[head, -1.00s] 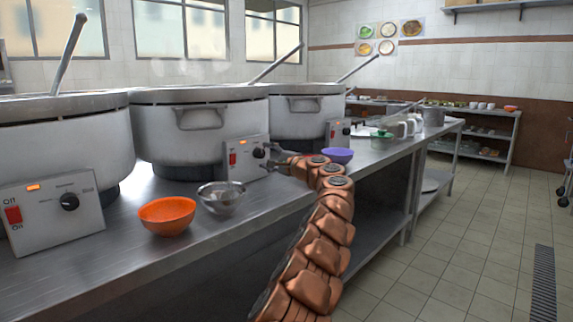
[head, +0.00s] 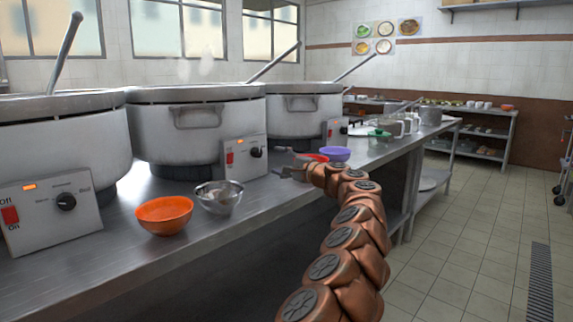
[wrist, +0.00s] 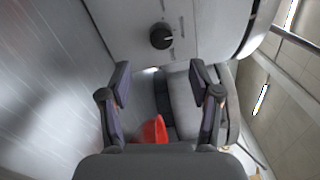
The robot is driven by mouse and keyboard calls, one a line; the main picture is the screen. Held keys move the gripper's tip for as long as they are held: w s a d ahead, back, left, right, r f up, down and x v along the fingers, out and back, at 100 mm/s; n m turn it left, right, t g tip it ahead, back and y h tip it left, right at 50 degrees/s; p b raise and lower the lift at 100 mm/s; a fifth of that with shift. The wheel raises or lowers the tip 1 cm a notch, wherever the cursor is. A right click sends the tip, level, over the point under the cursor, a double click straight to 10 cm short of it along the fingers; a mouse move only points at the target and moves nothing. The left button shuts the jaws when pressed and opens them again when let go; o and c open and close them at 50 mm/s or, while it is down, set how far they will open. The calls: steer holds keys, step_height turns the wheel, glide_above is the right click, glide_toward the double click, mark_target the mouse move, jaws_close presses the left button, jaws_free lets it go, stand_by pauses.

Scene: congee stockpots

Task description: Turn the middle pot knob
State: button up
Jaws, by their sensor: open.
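The middle pot (head: 185,125) stands on the steel counter. Its grey control box (head: 243,160) in front carries a red switch (head: 229,157) and a black knob (head: 256,152). My gripper (head: 284,168) is just to the right of this box and slightly lower, apart from the knob. In the wrist view my gripper (wrist: 163,76) is open and empty, its two fingers spread. A black knob (wrist: 161,36) on a light panel (wrist: 205,25) shows beyond the fingertips, roughly centred between them. The angle of the knob's pointer is too small to tell.
An orange bowl (head: 164,214) and a metal bowl (head: 219,196) sit left of my gripper.

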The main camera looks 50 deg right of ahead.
steer(key=shift+s, duration=1.3)
